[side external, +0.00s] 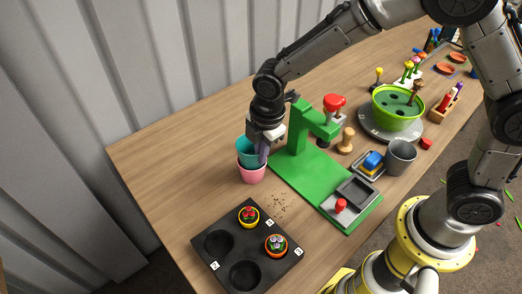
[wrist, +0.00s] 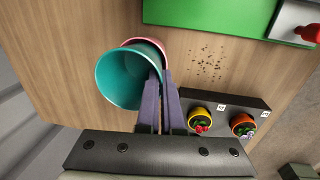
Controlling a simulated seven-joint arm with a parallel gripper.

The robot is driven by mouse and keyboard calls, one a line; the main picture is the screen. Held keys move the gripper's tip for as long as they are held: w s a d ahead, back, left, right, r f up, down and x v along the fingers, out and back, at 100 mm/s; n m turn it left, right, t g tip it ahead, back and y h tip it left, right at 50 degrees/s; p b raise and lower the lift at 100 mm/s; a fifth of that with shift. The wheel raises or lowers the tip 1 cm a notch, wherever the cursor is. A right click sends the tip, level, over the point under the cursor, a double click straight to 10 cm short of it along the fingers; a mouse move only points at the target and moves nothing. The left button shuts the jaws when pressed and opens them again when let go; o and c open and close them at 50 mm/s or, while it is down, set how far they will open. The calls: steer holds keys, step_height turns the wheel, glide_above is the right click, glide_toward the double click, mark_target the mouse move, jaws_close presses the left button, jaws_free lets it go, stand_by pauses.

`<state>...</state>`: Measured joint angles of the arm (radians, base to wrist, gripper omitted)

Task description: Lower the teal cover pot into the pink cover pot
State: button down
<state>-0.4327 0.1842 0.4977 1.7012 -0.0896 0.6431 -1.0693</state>
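The teal cover pot (side external: 246,149) is at the left of the work area in the side view, its open mouth up. The pink cover pot (side external: 252,175) stands on the table directly below it. The teal pot's lower part is hidden behind the pink rim, and it sits slightly left of the pink pot's centre. In the wrist view the teal pot (wrist: 122,78) covers most of the pink pot (wrist: 150,45), whose rim shows along the upper right. My gripper (wrist: 163,80) has its purple fingers close together on the teal pot's right wall. Whether the pots touch is unclear.
A green press stand (side external: 310,165) is right of the pots. A black tray (side external: 222,221) with round wells, two holding small potted plants, lies in front. Soil crumbs (side external: 281,205) lie between. A grey pot (side external: 401,157) and green bowl (side external: 398,108) stand further right.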

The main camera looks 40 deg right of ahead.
steer(key=shift+f, duration=1)
steer(key=shift+r, duration=0.15)
steer(key=c, duration=1)
jaws_free()
steer(key=shift+r, duration=0.1)
step_height(320, 180, up, 14)
steer(key=s, duration=0.1)
steer(key=shift+s+f, duration=0.2)
steer(key=shift+s, duration=0.2)
